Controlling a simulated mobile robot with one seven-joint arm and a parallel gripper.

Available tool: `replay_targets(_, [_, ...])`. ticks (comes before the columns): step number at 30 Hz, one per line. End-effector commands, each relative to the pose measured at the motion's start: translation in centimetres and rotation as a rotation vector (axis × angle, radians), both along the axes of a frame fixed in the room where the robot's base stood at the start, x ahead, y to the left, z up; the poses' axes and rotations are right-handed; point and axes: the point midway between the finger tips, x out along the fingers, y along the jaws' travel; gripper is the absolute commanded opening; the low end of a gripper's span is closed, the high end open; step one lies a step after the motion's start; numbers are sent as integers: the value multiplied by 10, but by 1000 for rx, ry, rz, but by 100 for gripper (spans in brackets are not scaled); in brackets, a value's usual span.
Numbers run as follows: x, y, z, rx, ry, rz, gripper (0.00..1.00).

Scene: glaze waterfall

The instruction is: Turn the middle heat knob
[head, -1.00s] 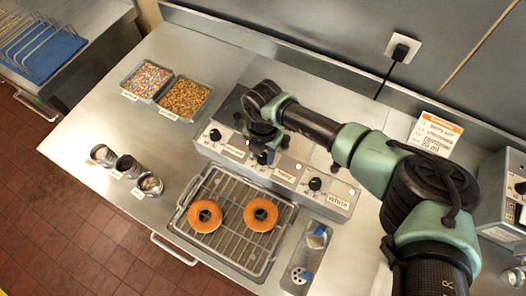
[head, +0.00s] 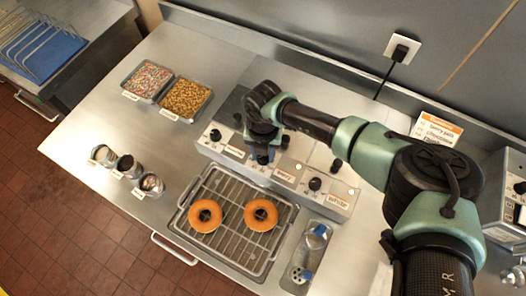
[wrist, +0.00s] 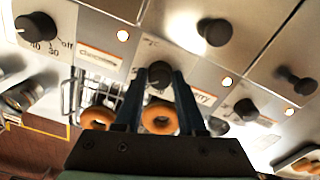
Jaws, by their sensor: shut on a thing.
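The middle heat knob (wrist: 158,76) is a round black knob on the front of the metal panel. It shows small and partly covered under my gripper in the head view (head: 263,160). My gripper (wrist: 160,82) has one finger on each side of this knob and is shut on it. In the head view my gripper (head: 264,147) points down at the panel (head: 344,205). The left knob (head: 215,135) and the right knob (head: 315,184) stand clear of my gripper. The middle knob's scale is mostly hidden.
Two orange doughnuts (head: 261,214) lie on a wire rack (head: 235,237) in front of the panel. Several small jars (head: 128,165) and two topping trays (head: 186,98) are to the left. More black knobs (wrist: 215,32) stand on the panel's top.

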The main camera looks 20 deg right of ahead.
Motion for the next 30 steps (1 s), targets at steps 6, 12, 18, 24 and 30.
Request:
replay_targets(6, [1,-1,1,-2,-1,181,0])
replay_targets(12, [1,0,1,-2,-2,319,0])
replay_targets(18, [1,0,1,-2,-1,410,0])
replay_targets(24, [1,0,1,-1,-2,454,0])
replay_targets(30, [1,0,1,-1,-2,464,0])
